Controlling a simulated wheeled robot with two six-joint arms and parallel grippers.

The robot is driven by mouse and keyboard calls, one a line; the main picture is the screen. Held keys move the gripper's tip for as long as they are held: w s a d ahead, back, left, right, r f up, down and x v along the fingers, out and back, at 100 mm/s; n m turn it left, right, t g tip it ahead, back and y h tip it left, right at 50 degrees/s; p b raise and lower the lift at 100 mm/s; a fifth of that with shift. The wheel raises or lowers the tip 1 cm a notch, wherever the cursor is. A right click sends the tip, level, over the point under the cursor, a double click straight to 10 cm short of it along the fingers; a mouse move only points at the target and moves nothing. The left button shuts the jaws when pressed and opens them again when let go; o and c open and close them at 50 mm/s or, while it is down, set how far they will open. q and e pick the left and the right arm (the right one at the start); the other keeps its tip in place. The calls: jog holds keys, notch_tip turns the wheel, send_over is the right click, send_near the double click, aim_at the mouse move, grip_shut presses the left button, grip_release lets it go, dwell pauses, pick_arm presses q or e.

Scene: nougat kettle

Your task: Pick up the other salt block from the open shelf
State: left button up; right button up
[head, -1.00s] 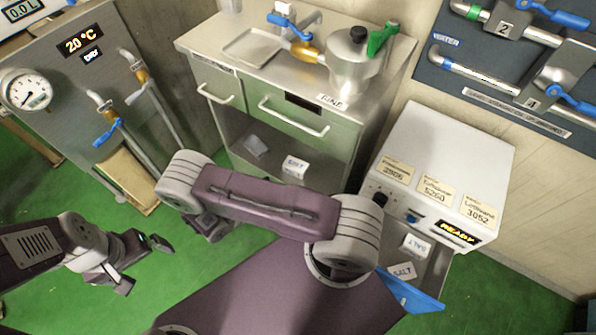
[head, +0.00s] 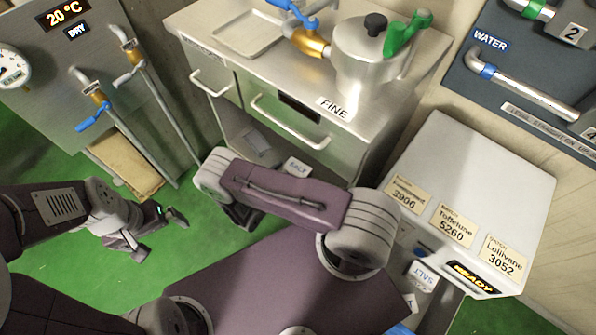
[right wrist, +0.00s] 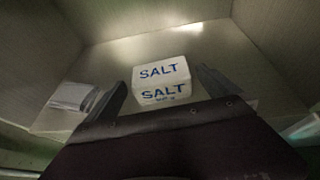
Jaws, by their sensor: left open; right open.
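A white salt block (right wrist: 162,80) with blue SALT lettering lies on the open shelf (right wrist: 205,50) under the drawers. In the right wrist view my right gripper (right wrist: 162,92) is open, with one finger to each side of the block; I cannot tell whether they touch it. In the head view this block (head: 298,167) shows partly behind my right arm, which hides the gripper's fingers. Another salt block (head: 423,276) is at the white machine at lower right. My left gripper (head: 158,232) is open and empty above the green floor.
A flat pale packet (right wrist: 72,96) lies left of the block on the shelf. The cabinet (head: 228,97) has drawers with bar handles above the shelf. A kettle (head: 365,55) and a tray (head: 235,32) stand on top. The white machine (head: 475,180) stands at right.

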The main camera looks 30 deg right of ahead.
aim_at(295, 171)
jog(key=b+x, duration=0.1)
jog(key=x, duration=0.3)
jog(key=shift+w+d+f, duration=0.1)
jog(key=shift+w+d, duration=0.05)
jog(key=shift+d, duration=0.1)
jog(key=c, duration=1.8)
notch_tip(295, 171, up, 10)
jog(key=p, duration=0.4)
jog(key=shift+p, duration=0.4)
jog(key=shift+c, duration=0.2)
